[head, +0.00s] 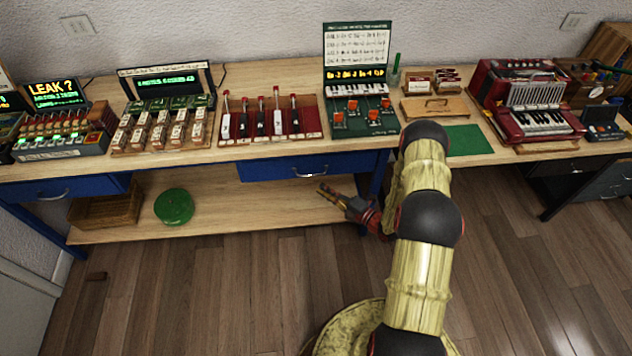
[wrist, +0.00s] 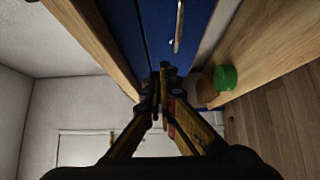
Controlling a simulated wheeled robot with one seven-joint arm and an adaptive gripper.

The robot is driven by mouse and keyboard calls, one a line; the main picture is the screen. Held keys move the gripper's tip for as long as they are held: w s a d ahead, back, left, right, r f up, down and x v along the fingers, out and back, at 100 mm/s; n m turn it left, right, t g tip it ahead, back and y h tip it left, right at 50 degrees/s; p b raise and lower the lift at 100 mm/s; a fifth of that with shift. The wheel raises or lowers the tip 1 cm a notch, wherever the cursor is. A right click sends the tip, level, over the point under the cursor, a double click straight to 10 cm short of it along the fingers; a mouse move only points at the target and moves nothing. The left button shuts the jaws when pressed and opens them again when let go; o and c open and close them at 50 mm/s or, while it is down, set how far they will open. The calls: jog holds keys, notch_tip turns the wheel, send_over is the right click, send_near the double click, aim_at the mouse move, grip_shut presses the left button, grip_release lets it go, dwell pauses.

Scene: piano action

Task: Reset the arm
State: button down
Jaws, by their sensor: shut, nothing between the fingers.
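My gripper (head: 322,189) is in front of the workbench in the head view, a little below the level of the blue drawer (head: 285,167) and pointing left. Its fingers are shut and hold nothing. My arm rises from its base at the lower right and bends at several black joints. In the wrist view the shut fingertips (wrist: 162,70) meet near the middle of the picture, with the blue drawer front (wrist: 150,30) beyond them. No contact between the gripper and the bench shows.
The long wooden workbench (head: 235,160) carries several devices, among them a red accordion (head: 530,105). On its lower shelf (head: 240,215) are a green round object (head: 174,207) and a wooden box (head: 105,210). The floor in front is mostly clear.

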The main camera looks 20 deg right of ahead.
jog(key=shift+s+d, duration=0.15)
jog(key=shift+s, duration=0.3)
